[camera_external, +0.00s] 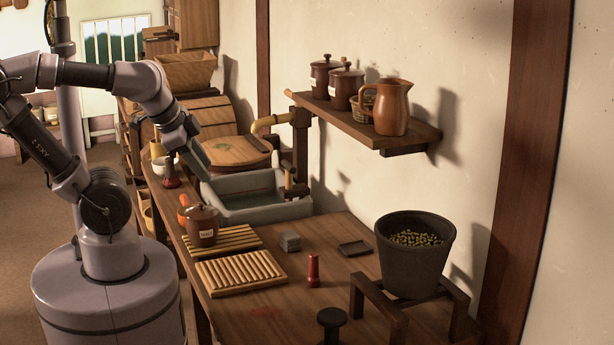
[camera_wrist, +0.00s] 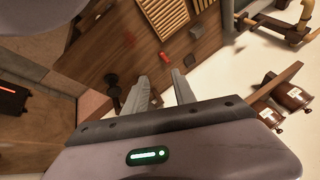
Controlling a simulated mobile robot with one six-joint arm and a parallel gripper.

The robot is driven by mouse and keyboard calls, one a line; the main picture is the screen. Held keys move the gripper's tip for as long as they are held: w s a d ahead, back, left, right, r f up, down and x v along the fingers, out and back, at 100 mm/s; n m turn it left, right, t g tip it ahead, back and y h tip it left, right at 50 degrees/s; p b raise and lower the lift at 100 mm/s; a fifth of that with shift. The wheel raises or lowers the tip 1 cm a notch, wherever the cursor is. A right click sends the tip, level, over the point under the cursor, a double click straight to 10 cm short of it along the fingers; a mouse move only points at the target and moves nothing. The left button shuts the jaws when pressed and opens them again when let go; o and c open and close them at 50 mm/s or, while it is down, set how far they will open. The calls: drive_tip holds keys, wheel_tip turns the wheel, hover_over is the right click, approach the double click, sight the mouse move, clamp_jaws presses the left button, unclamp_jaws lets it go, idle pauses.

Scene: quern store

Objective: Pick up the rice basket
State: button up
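A small woven basket (camera_external: 362,106) sits on the wall shelf, partly hidden between a brown lidded jar and the clay pitcher; I cannot see whether rice is in it. I cannot make it out in the wrist view. My gripper (camera_external: 203,168) is above the worktop, left of the sink and well apart from the shelf. In the wrist view its two fingers (camera_wrist: 160,82) stand apart with nothing between them.
The shelf (camera_external: 415,140) also bears lidded jars (camera_external: 325,76) and the pitcher (camera_external: 392,107). Below are a sink (camera_external: 258,206), a lidded pot (camera_external: 202,226), slatted mats (camera_external: 241,271), a red shaker (camera_external: 313,270) and a dark bucket (camera_external: 413,262) on a stand.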

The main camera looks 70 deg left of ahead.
drive_tip(key=w+a+r+m+g+p, duration=0.1)
drive_tip(key=w+r+m+p, duration=0.1)
drive_tip(key=w+r+p, duration=0.8)
drive_tip(key=w+a+r+m+g+p, duration=0.15)
drive_tip(key=w+r+p, duration=0.5)
drive_tip(key=r, duration=0.65)
drive_tip(key=w+a+r+m+h+p, duration=0.15)
drive_tip(key=w+p, duration=0.25)
drive_tip(key=w, duration=0.4)
drive_tip(key=w+a+r+m+y+p, duration=0.1)
drive_tip(key=w+r+m+p, duration=0.2)
drive_tip(key=w, duration=0.4)
drive_tip(key=m+g+p, duration=0.1)
drive_tip(key=m+p, duration=0.2)
hover_over(358, 111)
drive_tip(key=s, duration=0.1)
drive_tip(key=s+d+f+x, duration=0.1)
drive_tip(key=s+d+x, duration=0.15)
drive_tip(key=x, duration=1.15)
drive_tip(key=shift+h, duration=0.45)
drive_tip(key=x, duration=0.3)
drive_tip(key=a+x, duration=0.1)
drive_tip(key=x, duration=0.1)
drive_tip(key=shift+s+f, duration=0.25)
drive_tip(key=shift+s+r, duration=0.1)
